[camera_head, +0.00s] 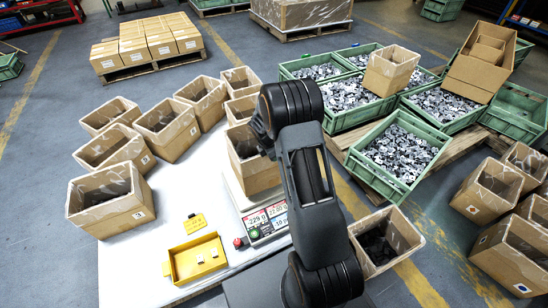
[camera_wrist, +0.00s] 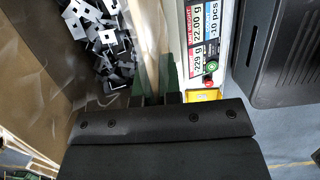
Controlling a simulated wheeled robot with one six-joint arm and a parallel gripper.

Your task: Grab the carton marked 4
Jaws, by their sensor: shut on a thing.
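My gripper (camera_wrist: 158,98) is shut on the near wall of an open brown carton (camera_wrist: 150,35), with one finger inside it and one outside. Grey stamped parts (camera_wrist: 100,40) lie inside. In the head view this carton (camera_head: 255,176) is over the white scale, partly hidden by my arm, which also hides the fingers. I cannot read its mark or tell whether it touches the scale. The carton at the front left of the table (camera_head: 105,208) bears a label that looks like 3. Other labels are too small to read.
The scale display (camera_head: 265,222) reads -229 g. A yellow tray (camera_head: 197,258) lies on the white table (camera_head: 150,270). Several open cartons stand at the table's left. A carton with dark parts (camera_head: 388,240) stands right of my arm. Green crates of parts (camera_head: 398,152) stand behind.

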